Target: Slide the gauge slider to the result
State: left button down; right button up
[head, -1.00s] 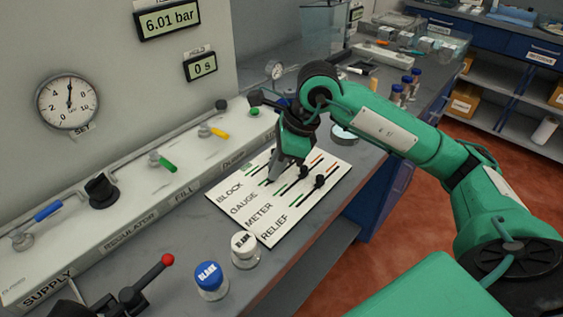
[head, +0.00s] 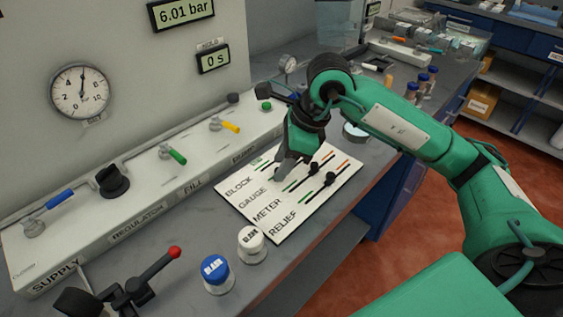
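The white slider board (head: 288,222) lies on the bench, with rows labelled BLOCK, GAUGE, METER and RELIEF. My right gripper (head: 280,174) points down over the GAUGE row, near the left part of its track. The black knobs of the METER row (head: 312,168) and the RELIEF row (head: 330,180) stand to the right of the gripper. The digital display (head: 183,13) reads 6.01 bar. My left gripper is not clearly in view.
The valve panel (head: 140,220) with coloured levers runs along the left. A red-tipped lever (head: 150,268) stands at the lower left. A round gauge (head: 80,92) hangs on the wall.

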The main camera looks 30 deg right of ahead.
jog(key=v, duration=1.3)
jog(key=shift+a, duration=0.15)
